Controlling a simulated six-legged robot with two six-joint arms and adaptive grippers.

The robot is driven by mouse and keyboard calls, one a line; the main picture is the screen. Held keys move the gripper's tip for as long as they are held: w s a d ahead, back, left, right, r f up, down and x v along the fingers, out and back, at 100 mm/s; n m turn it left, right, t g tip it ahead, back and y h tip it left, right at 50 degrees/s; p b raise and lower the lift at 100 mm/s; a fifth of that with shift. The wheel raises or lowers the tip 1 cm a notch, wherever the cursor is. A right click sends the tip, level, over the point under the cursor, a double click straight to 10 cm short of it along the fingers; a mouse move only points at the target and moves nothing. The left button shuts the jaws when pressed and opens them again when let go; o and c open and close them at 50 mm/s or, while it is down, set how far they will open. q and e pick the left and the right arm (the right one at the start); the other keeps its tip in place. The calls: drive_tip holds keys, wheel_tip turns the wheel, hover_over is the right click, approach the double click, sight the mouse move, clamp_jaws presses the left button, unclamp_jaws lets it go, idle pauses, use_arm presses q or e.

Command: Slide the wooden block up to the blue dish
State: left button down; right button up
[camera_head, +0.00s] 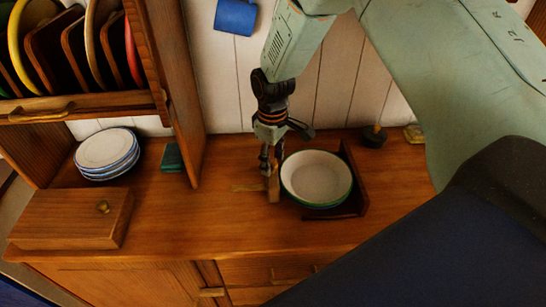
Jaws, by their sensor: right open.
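My right gripper (269,163) points down over the wooden counter, just left of a stack of bowls. It is open. A small upright wooden block (274,187) stands at its fingertips; I cannot tell whether the fingers touch it. The white bowls (316,178) with green-blue rims sit close to the block's right, in a low wooden holder (352,178). White plates with blue rims (106,150) are stacked at the left. A small teal item (172,157) lies right of them. I cannot tell which of these is the blue dish. My left gripper is not in view.
A wooden box (65,220) with a round knob stands at the counter's front left. A plate rack (80,103) and its post rise at the left. The counter (205,215) is clear between box and bowls.

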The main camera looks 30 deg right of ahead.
wheel_tip(320, 180, up, 12)
idle(0.6)
drive_tip(key=shift+s, duration=0.1)
idle(0.4)
